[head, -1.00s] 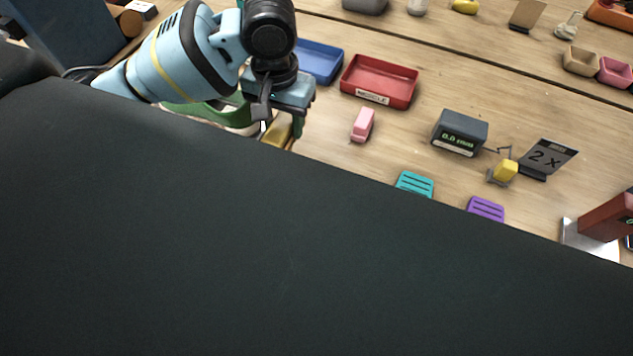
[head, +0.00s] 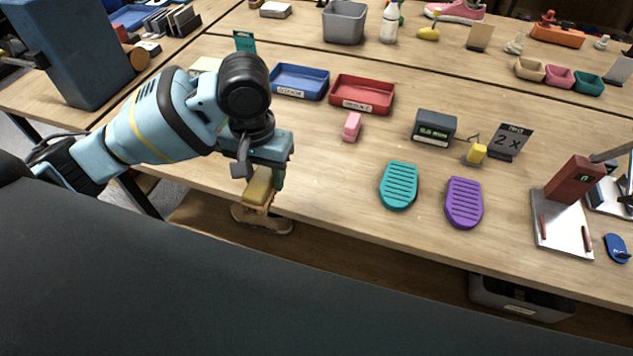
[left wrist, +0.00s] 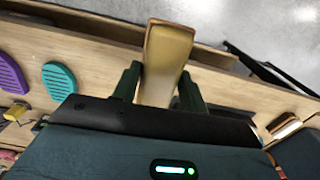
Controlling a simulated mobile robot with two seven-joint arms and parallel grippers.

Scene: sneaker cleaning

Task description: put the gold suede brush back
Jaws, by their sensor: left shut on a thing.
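The gold suede brush (head: 258,190), a block with a golden-tan face, is held in my left gripper (head: 261,180) in front of the table's near edge. In the left wrist view the brush (left wrist: 167,58) sticks out between the two dark fingers, which close on its sides. The table edge runs behind it there. The brush's far side and the part inside the jaws are hidden. My right gripper is not in view.
A blue tray (head: 300,83) and a red tray (head: 362,94) stand on the table (head: 320,155) behind the gripper. A pink block (head: 352,127), a teal pad (head: 399,186) and a purple pad (head: 464,203) lie to the right. A grey bin (head: 345,24) stands farther back.

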